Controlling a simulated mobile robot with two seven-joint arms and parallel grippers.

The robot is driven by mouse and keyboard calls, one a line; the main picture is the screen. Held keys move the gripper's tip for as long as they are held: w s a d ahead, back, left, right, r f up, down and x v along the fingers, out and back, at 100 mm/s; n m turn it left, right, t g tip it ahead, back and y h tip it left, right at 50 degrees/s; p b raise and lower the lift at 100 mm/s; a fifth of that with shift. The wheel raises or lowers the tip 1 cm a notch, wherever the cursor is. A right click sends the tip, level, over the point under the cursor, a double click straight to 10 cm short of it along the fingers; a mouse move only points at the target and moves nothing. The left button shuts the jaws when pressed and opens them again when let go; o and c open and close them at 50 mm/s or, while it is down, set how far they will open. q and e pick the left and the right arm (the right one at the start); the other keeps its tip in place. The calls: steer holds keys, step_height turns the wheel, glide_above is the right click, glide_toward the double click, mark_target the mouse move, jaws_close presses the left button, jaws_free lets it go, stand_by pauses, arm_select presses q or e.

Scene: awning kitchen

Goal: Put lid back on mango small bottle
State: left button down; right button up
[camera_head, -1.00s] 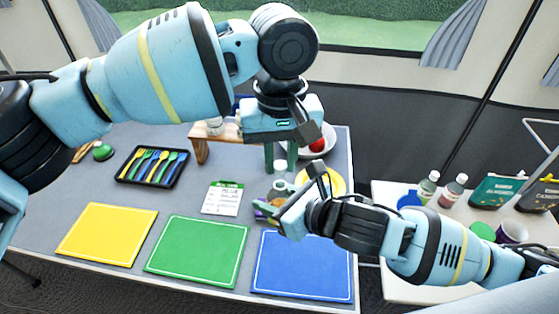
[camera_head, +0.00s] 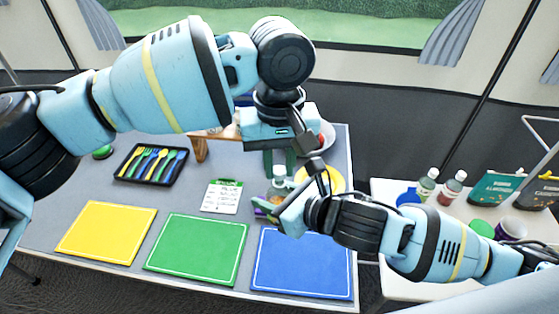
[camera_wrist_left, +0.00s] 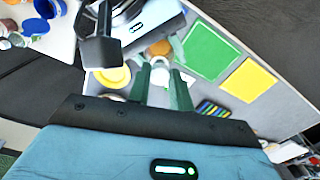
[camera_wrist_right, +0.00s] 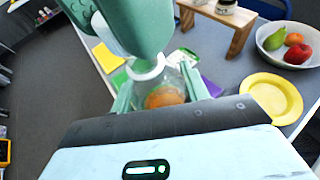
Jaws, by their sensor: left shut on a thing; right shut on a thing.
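The mango small bottle (camera_wrist_right: 165,98) is clear with orange contents, and it stands between the fingers of my right gripper (camera_wrist_right: 155,96), which is shut on it. In the head view, the right gripper (camera_head: 283,207) is at the table's front, beside the blue mat. My left gripper (camera_head: 281,163) points down directly above the bottle and is shut on the white lid (camera_wrist_right: 148,69). The lid also shows between the left fingers in the left wrist view (camera_wrist_left: 160,75). It is at the bottle's mouth; I cannot tell whether they touch.
Yellow (camera_head: 107,232), green (camera_head: 197,249) and blue (camera_head: 300,265) mats lie along the front edge. A yellow plate (camera_wrist_right: 272,98), a fruit bowl (camera_wrist_right: 310,45) and a wooden stand (camera_wrist_right: 238,30) are close to the grippers. A cutlery tray (camera_head: 151,164) lies left.

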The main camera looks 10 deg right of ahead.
arm_select(q)
steer(key=shift+f, duration=0.55)
stand_by(0.4)
